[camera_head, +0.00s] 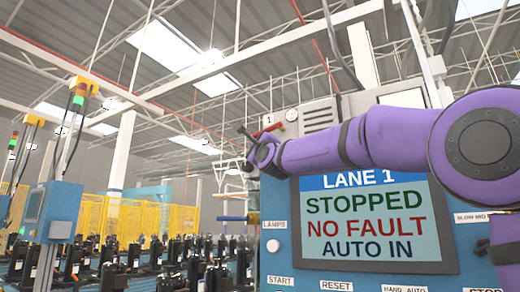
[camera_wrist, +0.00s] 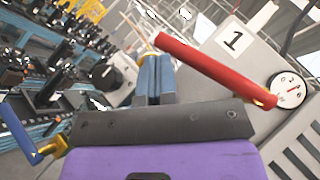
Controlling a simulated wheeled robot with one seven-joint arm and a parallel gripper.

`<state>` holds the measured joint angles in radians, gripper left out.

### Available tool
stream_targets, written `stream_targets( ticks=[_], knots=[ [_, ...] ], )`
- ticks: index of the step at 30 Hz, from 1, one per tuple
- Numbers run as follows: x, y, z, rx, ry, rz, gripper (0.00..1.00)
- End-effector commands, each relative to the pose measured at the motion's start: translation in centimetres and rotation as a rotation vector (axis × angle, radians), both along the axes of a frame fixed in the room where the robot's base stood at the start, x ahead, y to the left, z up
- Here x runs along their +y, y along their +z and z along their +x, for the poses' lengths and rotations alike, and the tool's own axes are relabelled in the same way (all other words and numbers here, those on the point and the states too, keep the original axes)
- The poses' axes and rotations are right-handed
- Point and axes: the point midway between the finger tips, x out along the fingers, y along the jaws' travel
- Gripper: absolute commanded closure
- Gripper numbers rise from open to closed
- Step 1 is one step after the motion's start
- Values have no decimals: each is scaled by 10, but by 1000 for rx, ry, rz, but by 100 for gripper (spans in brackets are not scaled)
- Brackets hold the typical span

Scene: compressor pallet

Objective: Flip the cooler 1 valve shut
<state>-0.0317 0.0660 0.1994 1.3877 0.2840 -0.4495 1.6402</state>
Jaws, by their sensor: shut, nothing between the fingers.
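The cooler 1 valve shows as a red lever (camera_wrist: 205,66) in the wrist view, slanting from upper left down to a brass-coloured end beside the gauge. In the head view the red lever (camera_head: 268,130) is small and partly hidden behind my gripper (camera_head: 245,135). A plate marked 1 (camera_wrist: 235,42) sits on the grey panel behind the lever. In the wrist view my gripper (camera_wrist: 153,62) has its blue-grey fingers together and empty, just left of the lever's middle. I cannot tell whether the fingers touch the lever.
A round gauge (camera_wrist: 289,90) sits at the lever's brass end. A second, blue lever (camera_wrist: 18,135) on a yellow fitting is at the lower left. The cabinet screen (camera_head: 365,225) reads LANE 1 STOPPED, NO FAULT, AUTO IN. A conveyor with several dark compressors (camera_head: 200,275) lies to the left.

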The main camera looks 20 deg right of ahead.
Motion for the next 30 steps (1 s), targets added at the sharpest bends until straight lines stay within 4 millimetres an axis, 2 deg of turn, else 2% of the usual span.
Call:
stream_targets(
  ticks=[6, 12, 30],
  knots=[
    [5, 11, 5, -89, 0, 91, 100],
    [7, 17, 7, -99, -2, 99, 100],
    [8, 21, 8, -97, -1, 98, 100]
  ],
)
